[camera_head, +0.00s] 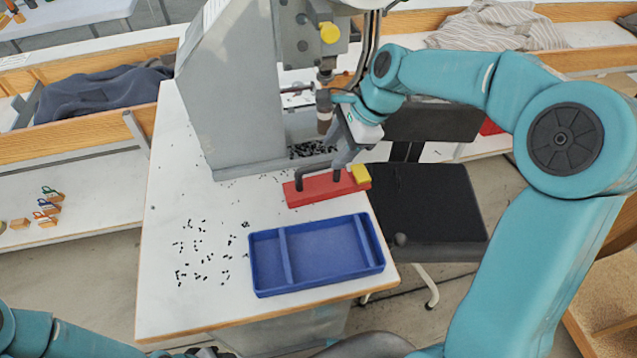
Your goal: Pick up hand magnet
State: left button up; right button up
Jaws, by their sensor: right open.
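The hand magnet (312,192) is a red bar with a dark raised handle. It lies on the white bench top, just behind the blue tray. A yellow block (361,174) sits at its right end. My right gripper (340,163) is open and hangs down right over the magnet's handle. Its fingers overlap the handle in the picture, and I cannot tell whether they touch it. My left arm shows at the bottom left; a grey part at the bottom edge may be my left gripper (208,352), mostly cut off.
A blue divided tray (372,262), empty, lies at the bench's front right. Small black eyelets (200,250) are scattered left of it. The grey press (235,95) stands behind the magnet. A black chair (430,205) stands right of the bench (165,300).

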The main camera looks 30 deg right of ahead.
aim_at(325, 164)
jog(key=x, duration=0.3)
jog(key=shift+a+f, duration=0.2)
jog(key=shift+f, duration=0.1)
jog(key=x, duration=0.5)
jog(key=shift+w+d+f+p, duration=0.15)
jog(key=shift+w+f+p, duration=0.15)
jog(key=shift+p, duration=0.1)
jog(key=shift+s+r, duration=0.1)
grip_shut()
